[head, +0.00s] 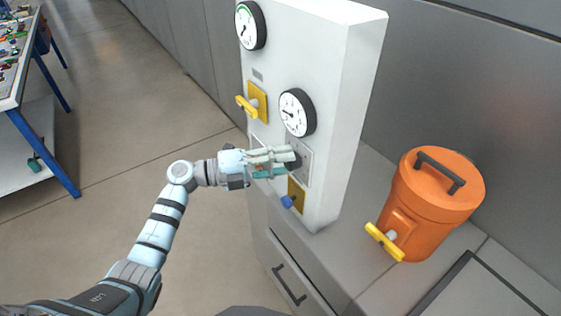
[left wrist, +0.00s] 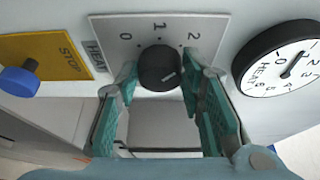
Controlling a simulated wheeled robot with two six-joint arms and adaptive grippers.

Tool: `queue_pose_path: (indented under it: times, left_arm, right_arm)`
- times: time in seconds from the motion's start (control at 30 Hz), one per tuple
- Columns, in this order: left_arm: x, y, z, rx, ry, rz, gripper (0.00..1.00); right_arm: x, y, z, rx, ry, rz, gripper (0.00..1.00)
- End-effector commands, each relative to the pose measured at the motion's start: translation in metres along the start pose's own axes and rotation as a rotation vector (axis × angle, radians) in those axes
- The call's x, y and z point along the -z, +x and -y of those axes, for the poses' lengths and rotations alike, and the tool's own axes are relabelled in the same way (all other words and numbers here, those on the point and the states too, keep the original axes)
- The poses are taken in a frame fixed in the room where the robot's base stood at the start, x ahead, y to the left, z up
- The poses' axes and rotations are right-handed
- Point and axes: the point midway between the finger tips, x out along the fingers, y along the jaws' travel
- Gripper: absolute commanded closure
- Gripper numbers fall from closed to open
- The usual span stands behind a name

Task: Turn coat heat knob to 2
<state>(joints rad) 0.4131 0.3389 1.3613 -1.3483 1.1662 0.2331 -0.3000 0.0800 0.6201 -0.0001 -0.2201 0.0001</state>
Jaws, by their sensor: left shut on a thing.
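The black coat heat knob (left wrist: 160,66) sits on a grey plate (left wrist: 107,28) marked 0, 1 and 2, beside a HEAT label. In the head view the knob (head: 294,161) is partly hidden by my left gripper (head: 288,162). My left gripper (left wrist: 158,80) has one finger on each side of the knob and is shut on it. A short pale mark shows on the knob's face; I cannot tell which number the knob points to. The round HEAT gauge (left wrist: 278,68) is to the right of the plate. My right gripper is not in view.
The white panel (head: 349,75) also holds an upper gauge (head: 250,25), a yellow handle (head: 247,106) and a blue knob (head: 287,201) on a yellow STOP plate (left wrist: 38,57). An orange drum (head: 425,205) with a yellow tap stands at right. A table (head: 20,60) is far left.

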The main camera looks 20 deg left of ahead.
Motion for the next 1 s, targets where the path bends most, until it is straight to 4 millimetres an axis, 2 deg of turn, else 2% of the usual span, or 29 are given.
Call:
queue_pose_path:
  times: [0.07,0.1,0.2,0.57,0.67,0.9,1.0]
  left_arm:
    - [0.0,0.0,0.0,0.0,0.0,0.001,0.93]
    - [0.0,0.0,0.0,0.001,0.0,0.001,0.6]
    - [0.0,0.0,0.0,0.001,0.0,0.001,0.45]
    - [0.0,-0.005,-0.001,-0.001,-0.001,0.001,0.45]
    - [-0.001,-0.021,-0.001,-0.003,0.0,0.001,0.45]
    - [-0.001,-0.088,-0.002,-0.005,-0.002,0.002,0.45]
    - [-0.001,-0.108,-0.001,-0.004,-0.001,0.0,0.45]
  right_arm:
    - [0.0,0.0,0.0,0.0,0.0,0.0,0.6]
    - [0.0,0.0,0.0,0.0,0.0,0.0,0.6]
    - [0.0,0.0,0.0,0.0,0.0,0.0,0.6]
    - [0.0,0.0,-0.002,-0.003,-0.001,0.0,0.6]
    - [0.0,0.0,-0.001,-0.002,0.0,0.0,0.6]
    - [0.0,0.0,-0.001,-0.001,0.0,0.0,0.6]
    - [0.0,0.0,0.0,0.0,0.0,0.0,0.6]
